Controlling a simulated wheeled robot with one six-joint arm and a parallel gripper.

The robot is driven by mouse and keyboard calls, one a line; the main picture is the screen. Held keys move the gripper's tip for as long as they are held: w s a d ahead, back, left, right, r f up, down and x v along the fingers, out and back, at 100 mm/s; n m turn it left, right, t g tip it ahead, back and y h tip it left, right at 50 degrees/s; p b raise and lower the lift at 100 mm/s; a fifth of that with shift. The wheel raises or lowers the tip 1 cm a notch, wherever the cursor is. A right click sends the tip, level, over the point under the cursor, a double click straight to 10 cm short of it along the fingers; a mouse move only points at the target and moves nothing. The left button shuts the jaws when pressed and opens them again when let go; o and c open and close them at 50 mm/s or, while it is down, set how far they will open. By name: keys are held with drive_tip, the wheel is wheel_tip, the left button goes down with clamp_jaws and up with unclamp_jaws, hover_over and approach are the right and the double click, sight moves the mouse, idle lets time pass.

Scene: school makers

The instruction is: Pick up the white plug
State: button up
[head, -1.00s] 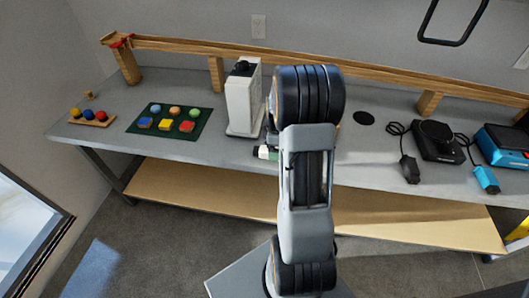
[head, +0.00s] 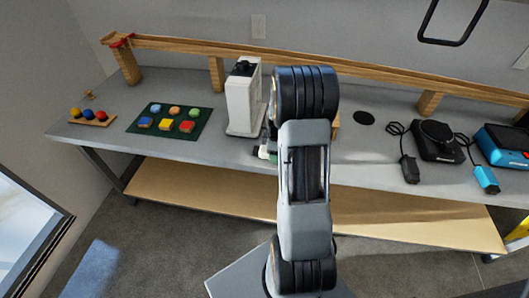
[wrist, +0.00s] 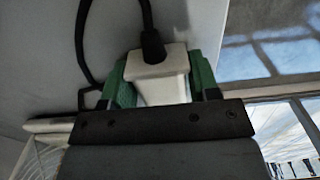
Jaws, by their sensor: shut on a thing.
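The white plug (wrist: 158,72) is in the wrist view, a pale block with a black cable coming out of its far end. My gripper (wrist: 162,80) has green fingers, one on each side of the plug, and is shut on it. The cable runs up and loops to the left. In the head view my arm hides the plug and most of my gripper. I cannot tell how far the plug is from the surface behind it.
In the head view, a white upright device (head: 243,105) stands on the grey table just left of my arm. A green mat with coloured blocks (head: 170,121) lies farther left. A black device (head: 437,142) and a blue one (head: 503,145) stand right. A wooden rail (head: 330,67) runs along the back.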

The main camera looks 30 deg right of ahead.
drive_tip(key=shift+c, duration=1.1)
drive_tip(key=shift+r, duration=0.1)
drive_tip(key=shift+r, duration=0.2)
wheel_tip(320, 180, up, 2)
drive_tip(key=shift+w+r, duration=0.1)
drive_tip(key=s+d+r, duration=0.3)
drive_tip(key=s+r, duration=0.7)
drive_tip(key=s, duration=0.3)
drive_tip(key=shift+s+d+b, duration=0.15)
drive_tip(key=shift+s+b, duration=0.25)
drive_tip(key=shift+r, duration=0.1)
